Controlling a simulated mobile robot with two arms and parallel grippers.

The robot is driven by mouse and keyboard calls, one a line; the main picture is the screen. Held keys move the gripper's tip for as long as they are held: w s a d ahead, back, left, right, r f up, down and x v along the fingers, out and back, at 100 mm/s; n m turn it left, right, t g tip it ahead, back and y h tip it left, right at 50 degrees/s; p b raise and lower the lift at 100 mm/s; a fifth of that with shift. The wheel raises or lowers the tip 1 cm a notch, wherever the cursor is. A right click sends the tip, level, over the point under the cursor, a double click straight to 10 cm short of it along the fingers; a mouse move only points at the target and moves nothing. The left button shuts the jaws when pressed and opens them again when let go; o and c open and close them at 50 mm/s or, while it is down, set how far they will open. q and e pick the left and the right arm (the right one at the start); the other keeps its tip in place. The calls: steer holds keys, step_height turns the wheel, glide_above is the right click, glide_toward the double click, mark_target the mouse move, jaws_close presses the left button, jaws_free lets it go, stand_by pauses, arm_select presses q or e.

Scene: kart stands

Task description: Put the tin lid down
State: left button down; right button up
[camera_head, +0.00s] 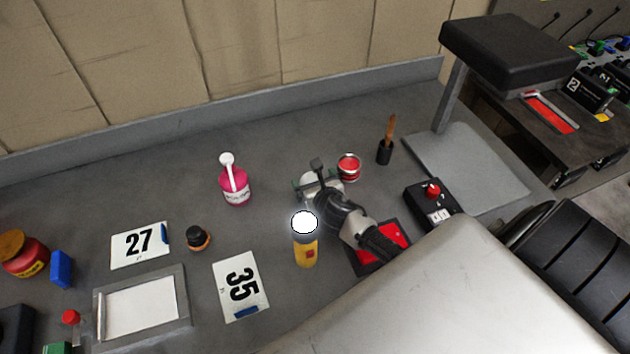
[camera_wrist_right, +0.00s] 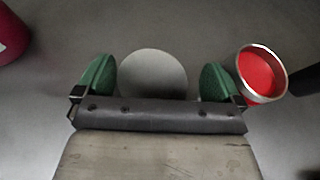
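The tin lid (camera_wrist_right: 152,74) is a pale grey disc seen between the green fingers of my right gripper (camera_wrist_right: 160,78) in the right wrist view. A gap shows between the disc and the right-hand finger; the left-hand finger is close to or touching its edge. The gripper is open. It also shows in the head view (camera_head: 317,182), low over the counter, its arm hiding part of the lid. The open red tin (camera_head: 349,167) stands just right of it, and in the right wrist view (camera_wrist_right: 262,73) its red inside shows. My left gripper is not in view.
A yellow bottle (camera_head: 305,252) with a bright white top stands close in front of the gripper. A pink bottle (camera_head: 235,188) is to the left, a brush holder (camera_head: 384,152) to the right. A red-and-black tray (camera_head: 389,242) lies beside the forearm. The counter behind is clear.

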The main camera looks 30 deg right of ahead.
steer(key=shift+r, duration=0.15)
steer(key=shift+s+r, duration=0.1)
steer(key=shift+s, duration=0.1)
steer(key=v, duration=1.1)
steer(key=shift+s+r, duration=0.2)
steer(key=shift+s, duration=0.05)
steer(key=shift+s+f, duration=0.1)
